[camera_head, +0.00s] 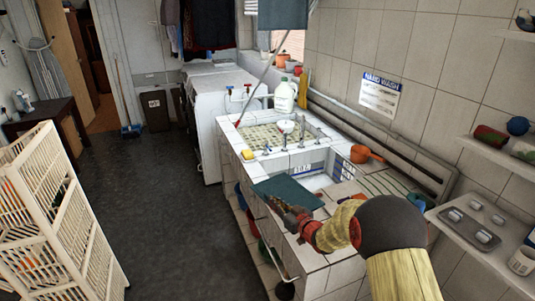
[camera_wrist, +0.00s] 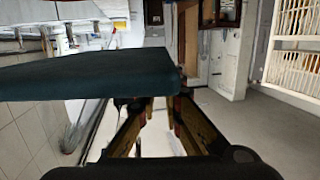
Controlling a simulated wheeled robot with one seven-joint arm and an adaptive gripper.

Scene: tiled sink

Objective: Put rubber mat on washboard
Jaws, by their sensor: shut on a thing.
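A flat dark teal slab, which I take to be the rubber mat (camera_head: 289,191), is held by my gripper (camera_head: 287,208) over the front edge of the tiled sink counter. In the wrist view the mat (camera_wrist: 90,76) stretches out to the left from the gripper (camera_wrist: 155,101), whose fingers are partly hidden behind it. My gripper is shut on the mat's near edge. A pale surface with curved dark ridges, likely the washboard (camera_head: 384,184), lies to the right of the mat, partly hidden by my arm. The mat is apart from it.
The tiled sink (camera_head: 310,171) has a white basin with blue-and-white labels. An orange pot (camera_head: 362,154) stands at its back edge. A yellow sponge (camera_head: 248,155) and taps are on the left. A shelf (camera_head: 480,235) juts from the right wall. A white rack (camera_head: 60,215) stands left; the floor between is clear.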

